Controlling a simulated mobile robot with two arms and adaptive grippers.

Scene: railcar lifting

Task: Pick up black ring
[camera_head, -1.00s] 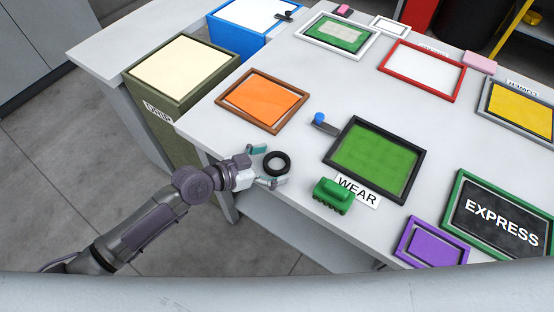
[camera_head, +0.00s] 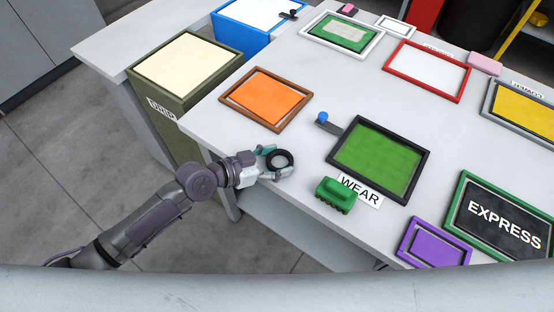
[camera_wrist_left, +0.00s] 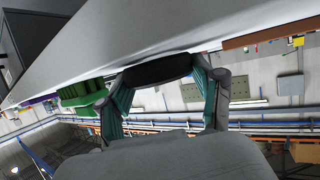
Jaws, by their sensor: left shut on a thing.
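The black ring (camera_head: 279,160) is at the left part of the white table, near its front left edge. My left gripper (camera_head: 275,161) reaches in from the left with its fingers on the ring's two sides, shut on it. In the left wrist view the ring shows as a dark band (camera_wrist_left: 157,69) between the teal fingertips. Whether the ring still touches the table is hard to tell. My right gripper does not show.
A green toy railcar (camera_head: 335,194) stands by the WEAR label (camera_head: 361,191). A black-framed green panel (camera_head: 378,160) lies behind it, and an orange panel in a brown frame (camera_head: 266,98) lies beyond the ring. Purple (camera_head: 434,246) and EXPRESS (camera_head: 504,220) panels are at the right.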

